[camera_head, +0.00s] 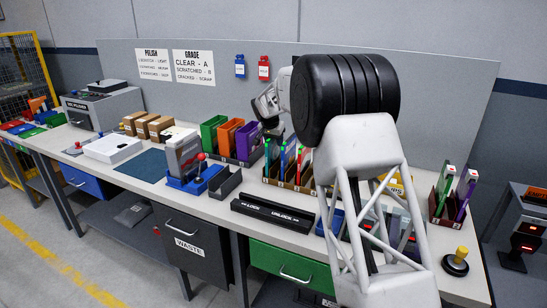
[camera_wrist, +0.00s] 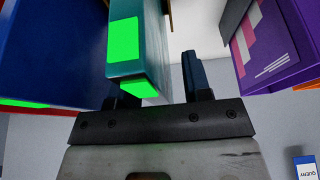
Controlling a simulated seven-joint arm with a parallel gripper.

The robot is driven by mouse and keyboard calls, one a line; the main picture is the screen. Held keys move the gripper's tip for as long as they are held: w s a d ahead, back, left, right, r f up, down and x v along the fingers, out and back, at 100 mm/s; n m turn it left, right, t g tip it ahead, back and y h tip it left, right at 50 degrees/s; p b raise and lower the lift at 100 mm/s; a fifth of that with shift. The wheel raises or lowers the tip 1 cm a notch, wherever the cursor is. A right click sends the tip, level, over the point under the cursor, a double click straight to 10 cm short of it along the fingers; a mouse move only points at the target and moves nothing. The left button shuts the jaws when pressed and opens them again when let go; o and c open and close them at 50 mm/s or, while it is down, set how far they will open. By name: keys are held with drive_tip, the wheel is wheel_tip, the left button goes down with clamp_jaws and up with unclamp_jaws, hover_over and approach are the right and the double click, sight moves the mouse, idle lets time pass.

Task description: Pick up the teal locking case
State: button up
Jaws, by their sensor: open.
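The teal locking case (camera_wrist: 160,45) shows in the wrist view as a teal box with bright green patches on its near end. My gripper (camera_wrist: 157,85) is open at that near end. Its right finger stands to the right of the case with a gap. Its left finger is mostly hidden behind the case's near end, so I cannot tell whether it touches.
In the wrist view a dark blue box (camera_wrist: 50,45) is close on the left and a purple case (camera_wrist: 265,45) on the right. In the head view a rack of upright cases (camera_head: 285,179) stands left of my arm. A black lock/unlock bar (camera_head: 272,214) lies in front.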

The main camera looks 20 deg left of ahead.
drive_tip(key=shift+f, duration=0.2)
idle(0.5)
clamp_jaws()
